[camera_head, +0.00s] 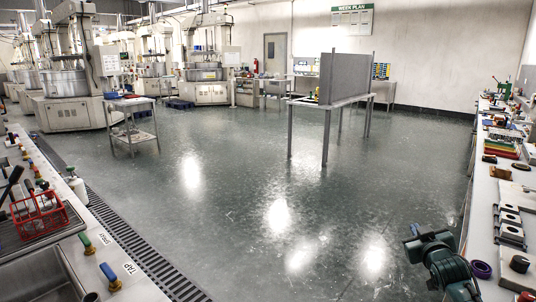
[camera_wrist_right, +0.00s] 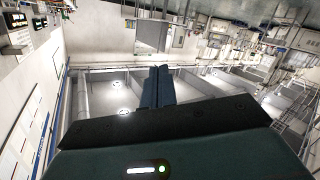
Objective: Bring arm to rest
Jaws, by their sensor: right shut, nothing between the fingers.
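My right arm comes in at the bottom right of the head view. Its dark teal gripper (camera_head: 411,240) is over the open floor, just left of the right-hand bench. In the right wrist view the two fingers (camera_wrist_right: 158,86) are pressed together with nothing held between them. Behind them that view shows pale walls and the ceiling with its fittings, at a tilt. My left arm and gripper are not in view.
The right bench (camera_head: 482,215) carries trays, blocks and a purple ring (camera_head: 481,269). At the left are a sink counter (camera_head: 130,282) and a red wire basket (camera_head: 38,217). A table with a grey screen (camera_head: 346,77) stands mid-hall. The green floor (camera_head: 230,200) between is clear.

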